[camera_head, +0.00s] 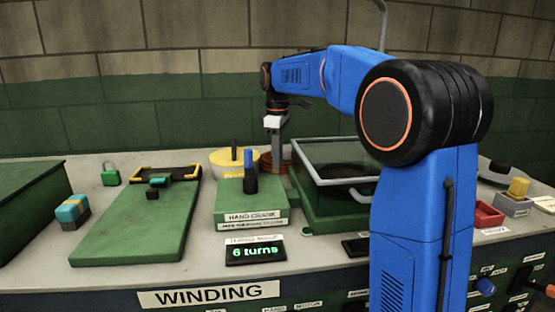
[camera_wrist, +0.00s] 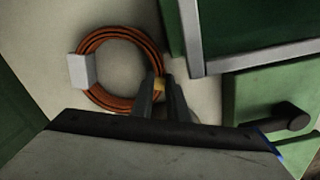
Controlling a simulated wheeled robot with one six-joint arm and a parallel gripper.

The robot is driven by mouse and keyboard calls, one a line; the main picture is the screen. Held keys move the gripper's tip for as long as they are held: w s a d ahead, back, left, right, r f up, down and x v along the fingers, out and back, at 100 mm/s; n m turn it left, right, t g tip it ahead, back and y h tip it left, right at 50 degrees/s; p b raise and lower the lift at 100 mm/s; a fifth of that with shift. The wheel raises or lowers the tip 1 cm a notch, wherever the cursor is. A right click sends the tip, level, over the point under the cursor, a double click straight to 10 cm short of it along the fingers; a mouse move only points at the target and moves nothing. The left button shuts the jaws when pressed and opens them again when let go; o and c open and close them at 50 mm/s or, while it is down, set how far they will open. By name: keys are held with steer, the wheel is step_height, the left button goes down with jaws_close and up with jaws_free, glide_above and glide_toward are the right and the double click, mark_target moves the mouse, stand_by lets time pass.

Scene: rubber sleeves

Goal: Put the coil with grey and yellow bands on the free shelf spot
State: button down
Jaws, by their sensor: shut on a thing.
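The copper-coloured coil (camera_wrist: 84,48) shows in the wrist view as a flat ring, with a grey band (camera_wrist: 83,71) on its left side and a yellow band (camera_wrist: 160,84) on its lower right. My gripper (camera_wrist: 161,92) is shut on the coil's rim at the yellow band. In the head view my gripper (camera_head: 276,168) points down at the back of the bench, and part of the coil (camera_head: 266,161) shows behind the hand crank. I cannot tell whether the coil touches the bench. I cannot make out a free shelf spot in either view.
A glass-lidded green box (camera_head: 310,205) stands close to the right of my gripper. A yellow round part (camera_head: 228,158) is to its left. The green hand crank box (camera_head: 250,205) is in front. A long green board (camera_head: 135,225) lies further left. The brick wall is behind.

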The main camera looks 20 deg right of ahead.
stand_by(0.3)
steer(key=c, duration=1.7)
jaws_free()
steer(key=shift+f, duration=0.1)
